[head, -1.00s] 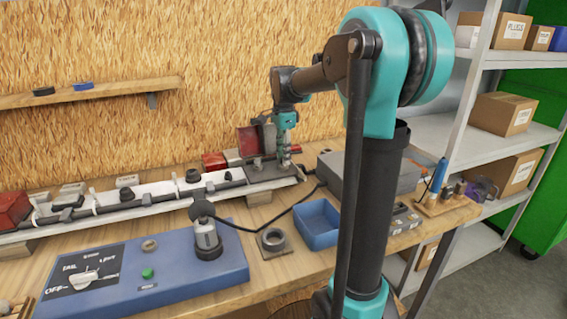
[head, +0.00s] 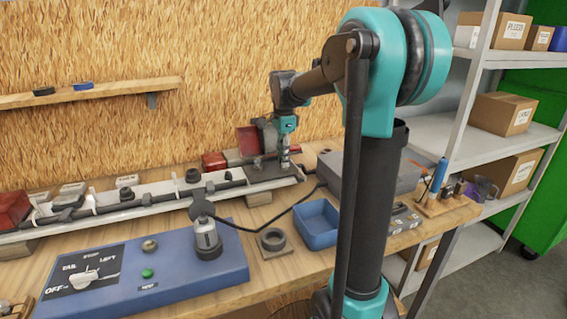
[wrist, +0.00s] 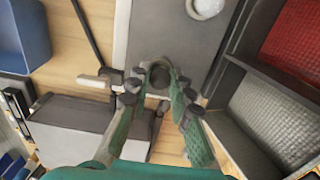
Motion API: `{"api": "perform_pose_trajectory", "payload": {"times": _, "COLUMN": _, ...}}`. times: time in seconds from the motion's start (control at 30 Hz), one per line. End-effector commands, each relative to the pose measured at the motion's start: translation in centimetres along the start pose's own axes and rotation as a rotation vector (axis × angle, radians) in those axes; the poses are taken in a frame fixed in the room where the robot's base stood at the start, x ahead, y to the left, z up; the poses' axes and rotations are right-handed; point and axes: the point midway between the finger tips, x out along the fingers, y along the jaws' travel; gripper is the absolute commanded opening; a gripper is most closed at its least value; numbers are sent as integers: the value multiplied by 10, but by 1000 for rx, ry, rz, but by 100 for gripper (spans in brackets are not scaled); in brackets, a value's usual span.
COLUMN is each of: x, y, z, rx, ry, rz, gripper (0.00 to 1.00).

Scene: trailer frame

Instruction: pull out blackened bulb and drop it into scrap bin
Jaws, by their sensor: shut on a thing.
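My gripper (head: 284,160) is over the grey plate (head: 263,172) at the right end of the trailer frame. In the wrist view my gripper's fingers (wrist: 160,78) are closed around a small dark round thing (wrist: 158,76), which looks like the blackened bulb at its socket. The fingers hide most of it, and I cannot tell whether it is still seated. A blue open bin (head: 318,222), possibly the scrap bin, stands on the bench in front and to the right; it also shows in the wrist view (wrist: 22,38).
A red lamp housing (head: 247,139) stands close behind my gripper. A blue test box (head: 190,278) with a plug and black cable (head: 262,229) lies in front. A grey box (head: 375,173) is to the right. A ring on a plate (head: 272,240) sits beside the blue bin.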

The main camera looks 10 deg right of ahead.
Motion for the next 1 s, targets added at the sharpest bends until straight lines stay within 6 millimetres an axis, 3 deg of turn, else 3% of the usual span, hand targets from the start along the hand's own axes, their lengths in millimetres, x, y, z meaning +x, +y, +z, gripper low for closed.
{"api": "perform_pose_trajectory", "payload": {"times": 0.33, "x": 0, "y": 0, "z": 0, "rx": -11, "ry": 0, "rz": 0, "gripper": 6}}
{"api": "perform_pose_trajectory", "payload": {"times": 0.63, "x": 0, "y": 0, "z": 0, "rx": -280, "ry": 0, "rz": 0, "gripper": 6}}
{"api": "perform_pose_trajectory", "payload": {"times": 1.0, "x": 0, "y": 0, "z": 0, "rx": -315, "ry": 0, "rz": 0, "gripper": 6}}
